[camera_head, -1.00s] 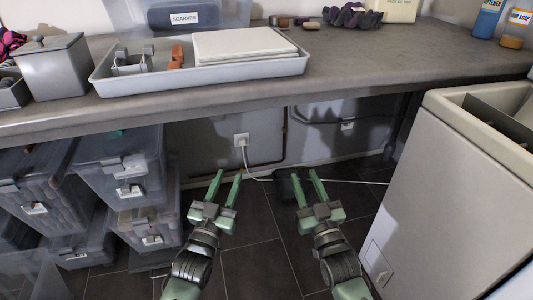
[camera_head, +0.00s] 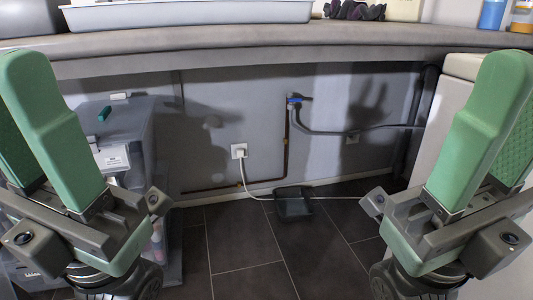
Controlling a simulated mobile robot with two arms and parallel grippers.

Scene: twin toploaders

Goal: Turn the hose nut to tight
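A valve with a small blue handle (camera_head: 294,100) sits on the grey wall below the counter, on top of a copper pipe (camera_head: 286,145). A grey hose (camera_head: 345,132) leaves the valve, drops a little and runs right along the wall. The hose nut is too small to make out clearly at that joint. My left gripper (camera_head: 22,88) is raised large in the left foreground, fingers up, empty. My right gripper (camera_head: 512,88) is raised the same way at the right. Both look open, with textured inner pads partly showing, and both are well apart from the valve.
A counter (camera_head: 300,42) with a tray (camera_head: 190,14) overhangs the wall. Clear storage bins (camera_head: 120,130) stand left, a pale washer (camera_head: 460,66) right. A socket with a white plug (camera_head: 239,151) and a dark floor tray (camera_head: 293,203) lie between.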

